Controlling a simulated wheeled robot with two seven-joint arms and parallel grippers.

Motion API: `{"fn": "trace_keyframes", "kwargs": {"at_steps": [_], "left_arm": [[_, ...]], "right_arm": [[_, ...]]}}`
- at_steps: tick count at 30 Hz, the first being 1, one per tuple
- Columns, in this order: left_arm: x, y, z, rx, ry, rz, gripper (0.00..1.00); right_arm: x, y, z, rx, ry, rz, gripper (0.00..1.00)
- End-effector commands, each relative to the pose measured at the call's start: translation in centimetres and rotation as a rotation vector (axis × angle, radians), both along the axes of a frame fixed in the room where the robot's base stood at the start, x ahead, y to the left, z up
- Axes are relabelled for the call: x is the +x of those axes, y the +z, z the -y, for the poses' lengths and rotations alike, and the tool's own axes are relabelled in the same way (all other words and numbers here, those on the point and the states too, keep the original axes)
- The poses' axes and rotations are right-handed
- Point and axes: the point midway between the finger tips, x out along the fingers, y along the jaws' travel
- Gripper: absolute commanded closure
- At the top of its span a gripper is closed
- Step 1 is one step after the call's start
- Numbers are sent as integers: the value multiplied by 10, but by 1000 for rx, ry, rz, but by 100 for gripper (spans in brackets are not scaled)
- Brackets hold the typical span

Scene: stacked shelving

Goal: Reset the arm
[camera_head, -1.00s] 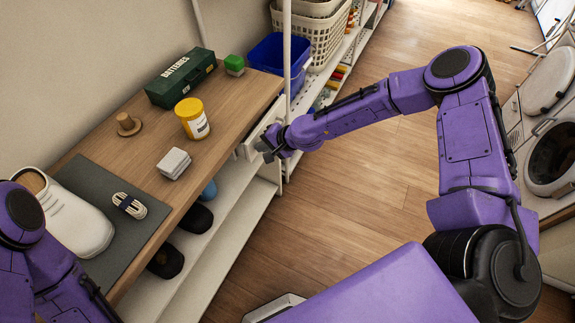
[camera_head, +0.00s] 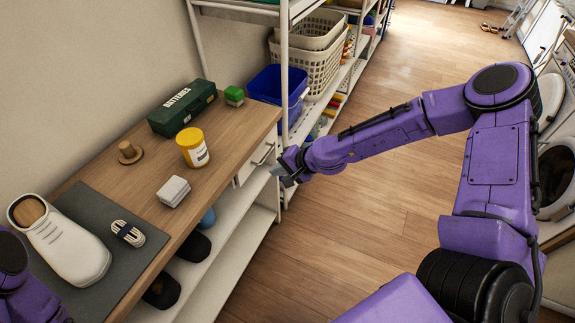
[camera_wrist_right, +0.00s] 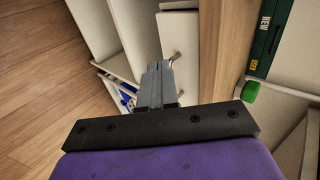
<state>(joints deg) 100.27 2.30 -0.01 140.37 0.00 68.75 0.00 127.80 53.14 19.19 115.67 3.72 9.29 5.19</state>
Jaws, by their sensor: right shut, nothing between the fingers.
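My right gripper (camera_head: 283,172) is shut and empty in the head view, at the end of the purple arm reaching left. It is close to the front of a white drawer (camera_head: 256,160) under the wooden bench top. In the right wrist view the shut grey fingers (camera_wrist_right: 156,84) point toward the white drawer front and its metal handle (camera_wrist_right: 174,60). I cannot tell whether they touch it. Part of my left arm shows at the lower left edge of the head view; its gripper is out of view.
The wooden bench (camera_head: 150,190) holds a green batteries box (camera_head: 182,108), a yellow jar (camera_head: 192,148), grey blocks (camera_head: 173,191) and a white shoe (camera_head: 62,240). A shelf rack with a blue bin (camera_head: 275,84) and beige baskets (camera_head: 312,62) stands beyond. The wooden floor (camera_head: 350,240) is clear.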

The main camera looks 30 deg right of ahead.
Motion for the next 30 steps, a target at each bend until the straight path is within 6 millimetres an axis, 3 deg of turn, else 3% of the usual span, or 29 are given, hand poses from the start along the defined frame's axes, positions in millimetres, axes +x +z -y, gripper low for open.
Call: {"fn": "trace_keyframes", "kwargs": {"at_steps": [5,14,20,23,26,29,30], "left_arm": [[0,6,0,0,0,0,35],[0,6,0,0,0,0,35],[0,6,0,0,0,0,35],[0,6,0,0,0,0,35],[0,6,0,0,0,0,35],[0,6,0,0,0,0,35],[0,6,0,0,0,0,35]], "right_arm": [[-13,17,11,1,-3,2,100],[-15,17,12,-2,-7,1,100],[-11,12,31,-63,-182,28,100],[-38,-19,36,-189,-250,-16,100],[-83,-58,41,-351,-266,-78,100],[-139,-92,50,-528,-235,-144,100],[-166,-105,54,-604,-203,-172,100]]}}
